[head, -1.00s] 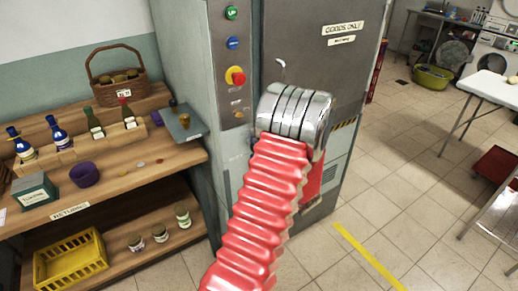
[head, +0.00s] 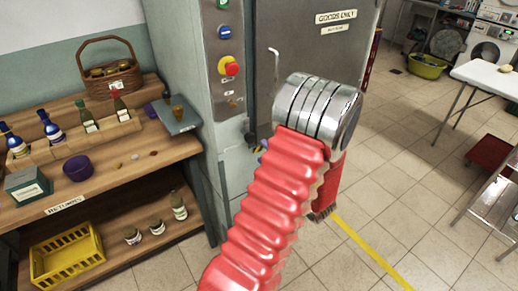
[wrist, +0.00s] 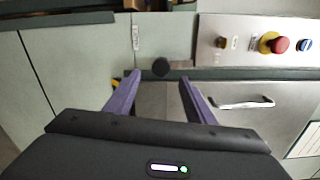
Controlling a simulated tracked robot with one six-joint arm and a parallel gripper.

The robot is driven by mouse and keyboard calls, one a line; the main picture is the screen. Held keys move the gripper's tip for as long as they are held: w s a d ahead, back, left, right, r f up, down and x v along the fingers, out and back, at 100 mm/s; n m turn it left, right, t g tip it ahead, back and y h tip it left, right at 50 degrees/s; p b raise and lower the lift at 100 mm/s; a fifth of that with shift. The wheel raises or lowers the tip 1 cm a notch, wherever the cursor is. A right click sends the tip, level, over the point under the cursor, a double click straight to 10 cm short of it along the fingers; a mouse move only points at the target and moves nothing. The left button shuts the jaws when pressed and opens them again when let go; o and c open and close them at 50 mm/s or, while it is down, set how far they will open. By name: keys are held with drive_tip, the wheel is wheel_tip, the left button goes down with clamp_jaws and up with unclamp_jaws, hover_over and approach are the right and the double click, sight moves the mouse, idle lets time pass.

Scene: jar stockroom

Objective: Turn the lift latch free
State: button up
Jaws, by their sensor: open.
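The lift is a grey metal cabinet with a door (head: 320,55) marked "GOODS ONLY". A small dark round knob, which looks like the latch (wrist: 160,67), sits at the door's edge below the button panel. It also shows as a dark piece in the head view (head: 250,138). My gripper (wrist: 160,78) is open, its two purple fingers on either side of the knob. The knob appears just ahead of the fingertips; I cannot tell whether they touch it. In the head view my red-sleeved arm hides most of the gripper.
A silver door handle (wrist: 240,103) is close to one finger. The button panel (wrist: 255,30) carries a red stop button (wrist: 280,44). A wooden shelf (head: 110,178) with bottles stands left of the lift.

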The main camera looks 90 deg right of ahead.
drive_tip(key=v, duration=0.5)
drive_tip(key=shift+s+a, duration=0.2)
drive_tip(key=shift+a, duration=0.1)
drive_tip(key=shift+w, duration=0.1)
idle(0.4)
drive_tip(key=w+a+r+n+t+y, duration=0.1)
drive_tip(key=w+a+r+n+y, duration=0.2)
drive_tip(key=w, duration=0.7)
drive_tip(key=w+a+r+n+t+y, duration=0.1)
drive_tip(key=w+a+n+t+y, duration=0.1)
drive_tip(key=w+a+n+y, duration=0.5)
drive_tip(key=w+r+t+y, duration=0.1)
drive_tip(key=w+r+y, duration=0.15)
drive_tip(key=w, duration=0.95)
drive_tip(key=w+a+r+n+g+y, duration=0.1)
drive_tip(key=w+a+n+g+y, duration=0.15)
drive_tip(key=w+a, duration=0.4)
drive_tip(key=w+a+n+g+y, duration=0.2)
drive_tip(key=w+a+n+y, duration=0.2)
drive_tip(key=a, duration=0.6)
drive_tip(key=a+r+n+g+h, duration=0.2)
drive_tip(key=a+n, duration=0.5)
drive_tip(key=a, duration=0.5)
drive_tip(key=s+a+r+n+g+h, duration=0.1)
drive_tip(key=a+r+n, duration=0.4)
drive_tip(key=a, duration=0.7)
drive_tip(key=shift+s+a+r+n+g+h, duration=0.3)
drive_tip(key=shift+n+g+h, duration=0.55)
drive_tip(key=shift+n, duration=0.2)
